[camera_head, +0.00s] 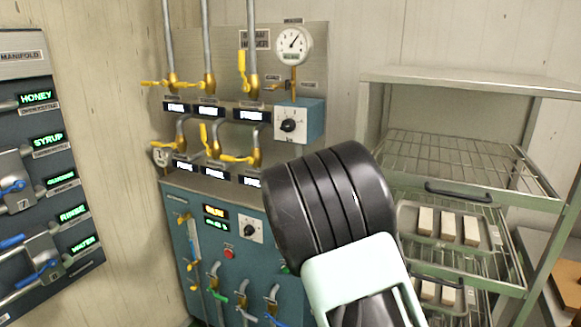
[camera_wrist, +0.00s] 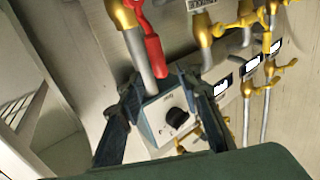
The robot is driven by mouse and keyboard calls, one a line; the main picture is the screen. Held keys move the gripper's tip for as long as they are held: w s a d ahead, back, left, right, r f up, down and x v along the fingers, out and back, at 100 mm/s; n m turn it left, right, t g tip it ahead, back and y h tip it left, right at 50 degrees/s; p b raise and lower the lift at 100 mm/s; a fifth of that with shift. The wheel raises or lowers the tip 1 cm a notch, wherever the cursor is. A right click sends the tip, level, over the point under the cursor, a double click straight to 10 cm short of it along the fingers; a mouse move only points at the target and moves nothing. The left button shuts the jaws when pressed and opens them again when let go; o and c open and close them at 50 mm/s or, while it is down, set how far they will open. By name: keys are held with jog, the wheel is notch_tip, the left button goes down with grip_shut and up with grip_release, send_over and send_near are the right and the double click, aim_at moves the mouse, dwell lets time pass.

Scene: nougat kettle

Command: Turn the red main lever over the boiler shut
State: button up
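The red lever (camera_wrist: 152,48) shows in the wrist view, joined to a brass valve (camera_wrist: 122,14) at the top. It runs roughly along a grey pipe (camera_wrist: 138,52), and its thick free end points toward my gripper. My gripper (camera_wrist: 160,82) is open, with one dark finger on each side of the lever's free end. I cannot tell whether either finger touches it. In the head view neither the red lever nor my gripper shows; my black and pale green arm covers that part of the boiler panel (camera_head: 180,235).
A blue box with a black knob (camera_wrist: 170,118) lies between and beyond the fingers; it also shows in the head view (camera_head: 290,122). Several yellow-handled valves and pipes stand close by. A metal rack (camera_head: 465,78) is at right, a manifold panel (camera_head: 20,70) at left.

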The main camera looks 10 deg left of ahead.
jog(key=shift+p+x, duration=0.5)
jog(key=shift+x, duration=2.35)
grip_shut()
